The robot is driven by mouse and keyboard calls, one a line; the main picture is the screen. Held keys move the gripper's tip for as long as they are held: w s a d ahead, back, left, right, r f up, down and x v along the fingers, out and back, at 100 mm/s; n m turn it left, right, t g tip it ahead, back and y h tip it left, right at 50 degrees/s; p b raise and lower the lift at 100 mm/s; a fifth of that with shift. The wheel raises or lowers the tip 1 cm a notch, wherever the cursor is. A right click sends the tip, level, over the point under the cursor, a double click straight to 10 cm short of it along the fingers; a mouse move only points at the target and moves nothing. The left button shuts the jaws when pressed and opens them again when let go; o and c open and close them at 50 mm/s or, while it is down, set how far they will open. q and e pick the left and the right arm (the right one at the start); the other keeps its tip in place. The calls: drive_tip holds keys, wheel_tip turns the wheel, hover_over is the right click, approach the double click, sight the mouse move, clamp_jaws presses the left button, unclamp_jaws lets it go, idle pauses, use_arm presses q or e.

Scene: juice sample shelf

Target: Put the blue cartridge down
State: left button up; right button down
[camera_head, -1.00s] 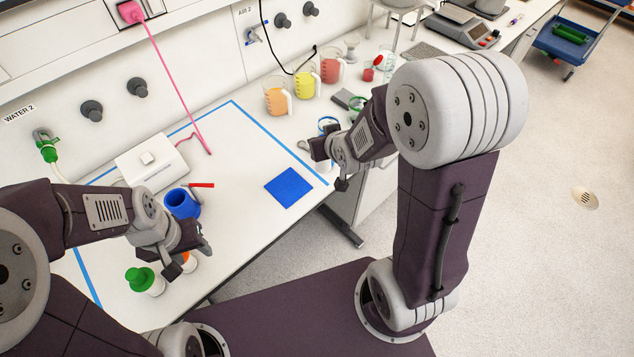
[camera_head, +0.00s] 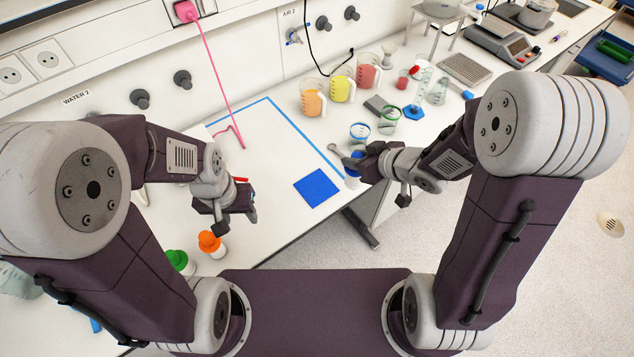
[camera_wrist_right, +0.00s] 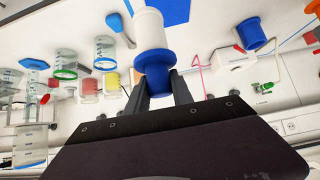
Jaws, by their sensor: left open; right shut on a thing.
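The blue cartridge (camera_wrist_right: 152,62), a white cylinder with a blue end, is in my right gripper. In the right wrist view the fingers (camera_wrist_right: 161,88) are shut at its blue end, and the white part points away. In the head view the cartridge (camera_head: 352,182) is partly hidden by my right gripper (camera_head: 360,166), near the table's front edge and right of the blue square mat (camera_head: 317,188). The mat also shows at the top of the wrist view (camera_wrist_right: 176,9). My left gripper (camera_head: 240,205) is open and empty, left of the mat.
Glass beakers (camera_head: 388,121) and jugs with orange, yellow and red juice (camera_head: 313,98) stand behind my right gripper.

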drive_tip(key=shift+s+a+r, duration=0.1)
drive_tip(key=shift+s+r, duration=0.05)
drive_tip(key=shift+s, duration=0.05)
drive_tip(key=shift+a, duration=0.1)
drive_tip(key=w+a+f+b, duration=0.1)
drive_tip(key=w+a+f, duration=0.5)
drive_tip(key=a+f, duration=0.3)
wheel_tip(320, 180, down, 2)
drive_tip(key=shift+w+a+f+b, duration=0.15)
drive_tip(key=shift+a+b, duration=0.15)
drive_tip(key=shift+a, duration=0.1)
